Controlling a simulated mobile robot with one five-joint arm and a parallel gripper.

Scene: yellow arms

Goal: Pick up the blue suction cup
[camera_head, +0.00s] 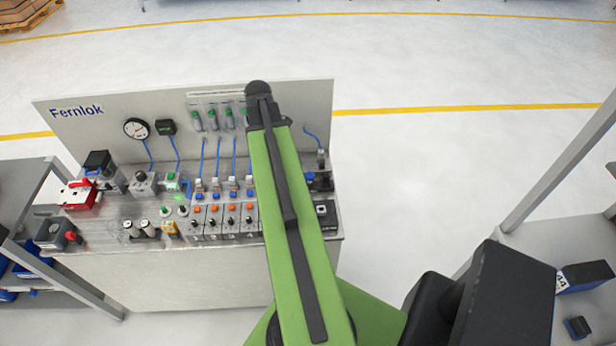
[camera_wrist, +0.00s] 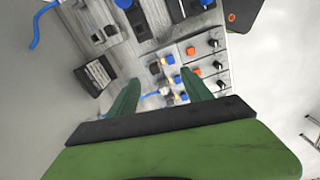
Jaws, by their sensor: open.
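Several small blue parts show on the panel bench, and I cannot tell for sure which one is the blue suction cup. A blue round piece (camera_head: 310,176) sits near the bench's right end in the head view. In the wrist view, blue caps (camera_wrist: 171,59) lie between and beyond my fingers, and another blue piece (camera_wrist: 207,3) is cut by the top edge. My gripper (camera_wrist: 158,76) is open, its two green fingers apart above the bench with nothing held. In the head view the fingers are hidden by my green arm.
The bench's upright back panel (camera_head: 80,125) carries a gauge (camera_head: 136,128) and blue tubes. Valve modules with orange buttons (camera_wrist: 192,50) stand close to my right finger. A black block (camera_wrist: 95,77) is left of my fingers. Shelves flank the bench; open floor lies behind.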

